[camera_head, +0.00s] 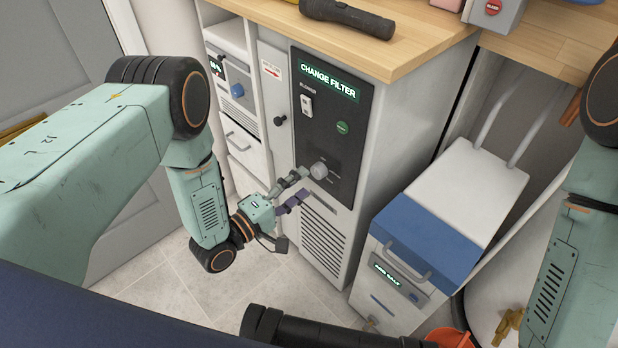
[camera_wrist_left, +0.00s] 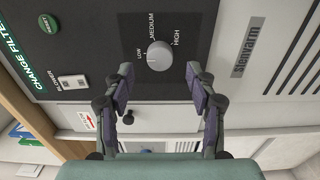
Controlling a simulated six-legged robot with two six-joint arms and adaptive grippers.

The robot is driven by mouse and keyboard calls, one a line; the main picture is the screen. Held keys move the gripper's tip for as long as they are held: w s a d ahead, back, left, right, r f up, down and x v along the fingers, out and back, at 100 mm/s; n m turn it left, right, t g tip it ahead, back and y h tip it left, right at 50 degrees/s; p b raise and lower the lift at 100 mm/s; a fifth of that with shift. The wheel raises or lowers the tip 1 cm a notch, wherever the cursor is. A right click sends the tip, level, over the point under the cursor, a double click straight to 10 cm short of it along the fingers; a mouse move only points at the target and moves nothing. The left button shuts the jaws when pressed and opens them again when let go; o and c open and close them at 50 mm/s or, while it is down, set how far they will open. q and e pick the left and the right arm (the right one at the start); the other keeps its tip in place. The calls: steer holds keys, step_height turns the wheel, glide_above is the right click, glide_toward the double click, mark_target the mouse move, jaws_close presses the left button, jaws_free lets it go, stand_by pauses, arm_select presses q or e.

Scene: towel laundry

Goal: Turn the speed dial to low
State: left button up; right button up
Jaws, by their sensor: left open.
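The speed dial (camera_head: 319,170) is a round grey knob low on the dark control panel (camera_head: 308,135). In the left wrist view the dial (camera_wrist_left: 158,56) has the labels LOW, MEDIUM and HIGH around it; I cannot tell surely which one its pointer marks. My left gripper (camera_head: 303,184) is open just in front of the dial. In the left wrist view its two purple-padded fingers (camera_wrist_left: 157,76) stand on either side of the dial's lower part, apart from it, with nothing between them. My right arm shows at the right edge, but its gripper is out of view.
The panel carries a lit CHANGE FILTER display (camera_head: 329,81), a blower switch (camera_head: 307,105) and a green button (camera_head: 342,127). A black flashlight (camera_head: 347,17) lies on the wooden top. A blue-and-white unit (camera_head: 424,240) stands to the right.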

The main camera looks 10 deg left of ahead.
arm_select(q)
steer(key=v, duration=0.8)
